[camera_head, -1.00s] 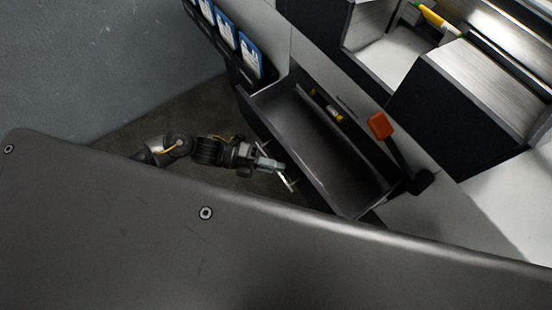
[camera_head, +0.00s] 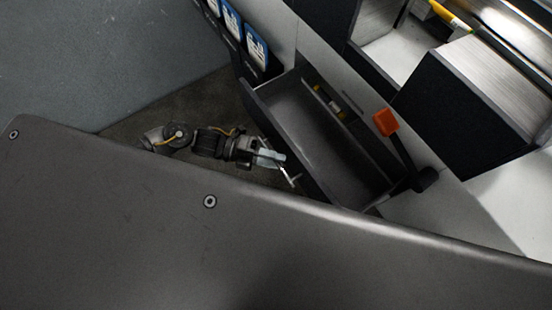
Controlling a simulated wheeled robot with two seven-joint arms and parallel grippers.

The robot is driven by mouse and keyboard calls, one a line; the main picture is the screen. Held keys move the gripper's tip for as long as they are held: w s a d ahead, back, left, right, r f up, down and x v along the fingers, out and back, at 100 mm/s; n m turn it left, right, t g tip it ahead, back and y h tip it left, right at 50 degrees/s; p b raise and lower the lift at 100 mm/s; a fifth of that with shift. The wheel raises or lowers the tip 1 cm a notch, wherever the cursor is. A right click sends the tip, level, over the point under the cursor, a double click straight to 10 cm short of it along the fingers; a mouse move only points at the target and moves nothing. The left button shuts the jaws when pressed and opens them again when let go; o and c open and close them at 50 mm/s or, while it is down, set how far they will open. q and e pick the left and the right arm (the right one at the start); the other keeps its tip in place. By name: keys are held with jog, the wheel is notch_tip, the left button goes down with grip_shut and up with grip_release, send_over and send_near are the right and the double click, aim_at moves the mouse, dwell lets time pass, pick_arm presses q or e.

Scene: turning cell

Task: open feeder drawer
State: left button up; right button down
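The feeder drawer (camera_head: 309,136) is a dark grey open-topped box, pulled well out of the light cabinet front. A thin silver bar handle (camera_head: 291,179) stands off its front face. My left gripper (camera_head: 278,158) is at this handle, in front of the drawer, with its pale fingers overlapping the bar. The view from above does not show whether the fingers are closed around it. Small yellow and dark items (camera_head: 328,103) lie at the drawer's back edge. My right gripper is not in view.
An orange-red block on a dark lever (camera_head: 386,123) stands right of the drawer. Blue-and-white cards in a dark rack (camera_head: 255,48) are at upper left. Dark and metal machine blocks (camera_head: 462,120) fill the upper right. A grey wall (camera_head: 90,60) stands at left.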

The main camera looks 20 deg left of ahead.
pick_arm(q)
jog(key=a+r+b, duration=0.1)
jog(key=a+b, duration=0.2)
jog(key=a, duration=0.7)
jog(key=shift+s+r, duration=0.2)
jog(key=shift+s, duration=0.2)
